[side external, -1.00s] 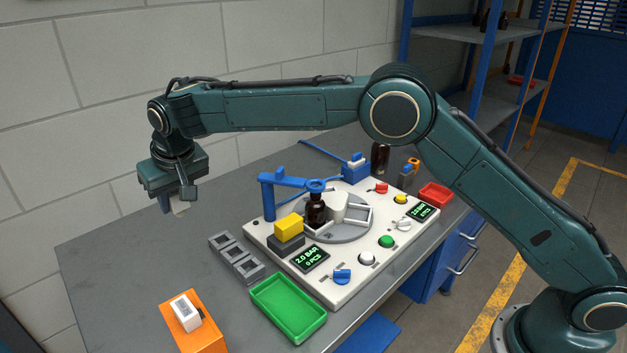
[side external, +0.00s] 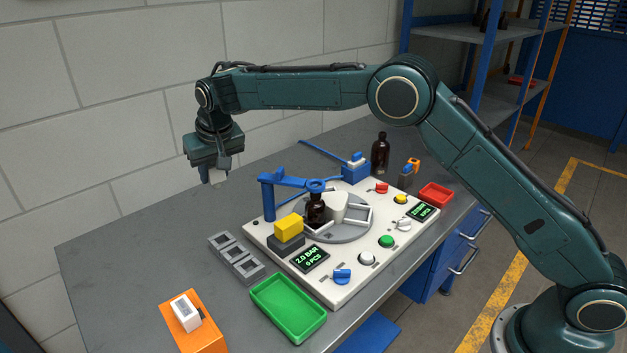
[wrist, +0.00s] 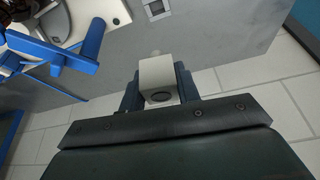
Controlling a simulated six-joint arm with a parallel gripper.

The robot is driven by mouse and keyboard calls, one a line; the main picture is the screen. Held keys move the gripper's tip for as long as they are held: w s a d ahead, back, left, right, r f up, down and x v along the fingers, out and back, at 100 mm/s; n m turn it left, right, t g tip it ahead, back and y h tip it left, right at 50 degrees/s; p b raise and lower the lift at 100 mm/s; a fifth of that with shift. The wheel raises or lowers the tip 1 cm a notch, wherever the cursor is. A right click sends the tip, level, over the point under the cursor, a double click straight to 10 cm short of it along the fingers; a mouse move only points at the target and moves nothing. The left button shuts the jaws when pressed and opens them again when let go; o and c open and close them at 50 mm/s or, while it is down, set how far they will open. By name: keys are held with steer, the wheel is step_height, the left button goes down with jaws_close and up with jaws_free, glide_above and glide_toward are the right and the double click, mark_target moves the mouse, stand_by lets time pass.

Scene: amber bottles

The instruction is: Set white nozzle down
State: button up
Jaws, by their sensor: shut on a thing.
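My gripper (side external: 213,176) is shut on the white nozzle (side external: 219,177) and holds it in the air above the back left part of the grey table. In the wrist view the white nozzle (wrist: 158,80) is a pale block with a dark oval opening, between the two blue fingers of my gripper (wrist: 158,85). A small tip shows at its far end. In the side view the nozzle is partly hidden by the fingers. It is apart from the table.
The white machine (side external: 350,262) has a blue arm (side external: 290,181) over a brown bottle (side external: 316,210). A grey rack (side external: 236,258) of square sockets, a green tray (side external: 288,308) and an orange block (side external: 187,330) stand in front. The table's left side (side external: 130,245) is clear.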

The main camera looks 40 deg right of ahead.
steer(key=s+d+m+h, duration=0.15)
steer(key=d+m, duration=0.45)
steer(key=d, duration=3.3)
steer(key=s+d+m+g+h, duration=0.1)
steer(key=s+d+m, duration=0.1)
steer(key=s+d, duration=0.65)
steer(key=s+d+m+g, duration=0.15)
steer(key=s+d, duration=0.35)
steer(key=d, duration=0.7)
steer(key=s+d+m+h, duration=0.1)
steer(key=s+d+m, duration=0.2)
steer(key=s+d, duration=0.55)
steer(key=shift+w+d+f, duration=0.25)
steer(key=shift+w+f, duration=0.05)
steer(key=shift+f, duration=3)
steer(key=shift+w+d+f, duration=0.25)
steer(key=shift+d+f, duration=0.05)
steer(key=shift+f, duration=2.95)
steer(key=shift+w+d+f, duration=0.25)
steer(key=shift+w+f, duration=0.05)
steer(key=shift+f, duration=3)
steer(key=shift+f, duration=0.1)
steer(key=o, duration=1)
steer(key=shift+c, duration=0.2)
